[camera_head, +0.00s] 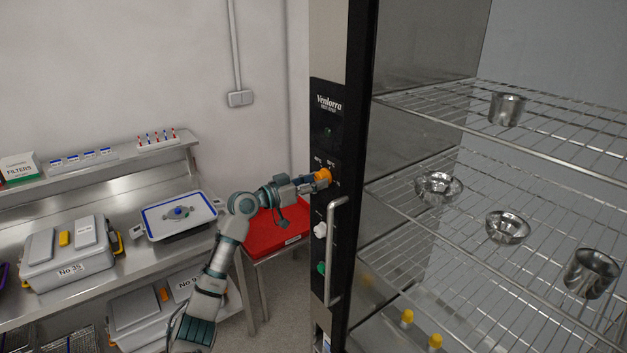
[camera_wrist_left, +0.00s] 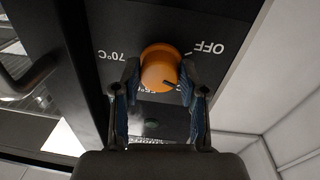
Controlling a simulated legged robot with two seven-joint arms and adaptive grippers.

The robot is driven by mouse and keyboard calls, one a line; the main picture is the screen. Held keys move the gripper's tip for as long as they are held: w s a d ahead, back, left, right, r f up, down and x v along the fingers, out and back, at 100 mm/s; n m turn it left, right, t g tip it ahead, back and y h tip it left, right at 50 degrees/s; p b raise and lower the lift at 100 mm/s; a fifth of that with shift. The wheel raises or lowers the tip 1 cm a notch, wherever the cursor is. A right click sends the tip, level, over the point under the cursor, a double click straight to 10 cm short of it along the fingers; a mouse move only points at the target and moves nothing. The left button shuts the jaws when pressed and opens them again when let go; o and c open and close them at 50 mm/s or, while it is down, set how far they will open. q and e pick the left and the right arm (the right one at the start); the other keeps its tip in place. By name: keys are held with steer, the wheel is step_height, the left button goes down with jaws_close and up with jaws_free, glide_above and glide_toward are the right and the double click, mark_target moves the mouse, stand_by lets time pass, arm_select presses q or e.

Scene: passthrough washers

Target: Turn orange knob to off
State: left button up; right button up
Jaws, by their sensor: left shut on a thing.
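The orange knob (camera_head: 323,175) is on the black control panel (camera_head: 328,130) of the tall cabinet. My left gripper (camera_head: 310,183) reaches it from the left, shut on it. In the left wrist view the orange knob (camera_wrist_left: 160,66) sits between the two fingertips of my left gripper (camera_wrist_left: 160,75). The knob's dark pointer line points to the lower right in that view. The upside-down OFF label (camera_wrist_left: 208,48) is to the knob's upper right, and a 70°C label is at its left. Other labels are partly hidden by the fingers. My right gripper is not in view.
White (camera_head: 320,230) and green (camera_head: 321,268) knobs sit lower on the panel, beside a vertical metal door handle (camera_head: 334,255). Wire racks with metal bowls and cups are at right. A red tray (camera_head: 275,235) and a steel bench (camera_head: 130,190) are at left.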

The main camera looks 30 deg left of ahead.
arm_select(q)
steer(key=shift+r+n+p, duration=0.2)
steer(key=shift+n+p, duration=0.25)
steer(key=shift+n, duration=0.45)
steer(key=shift+n+p, duration=0.5)
steer(key=shift+n, duration=0.5)
steer(key=n+p, duration=0.3)
steer(key=n, duration=0.1)
steer(key=shift+n, duration=0.3)
steer(key=n+p, duration=0.1)
steer(key=n, duration=0.1)
steer(key=shift+n+t+p, duration=0.3)
steer(key=shift+t+p, duration=0.05)
steer(key=shift+t, duration=0.05)
steer(key=shift+f+n+p, duration=0.1)
steer(key=shift+n+p, duration=0.2)
steer(key=shift+n, duration=0.2)
steer(key=shift+d+f, duration=0.1)
steer(key=shift+f, duration=0.05)
steer(key=o, duration=0.9)
steer(key=shift+o, duration=1.2)
steer(key=shift+w+f, duration=0.1)
steer(key=shift+w, duration=0.05)
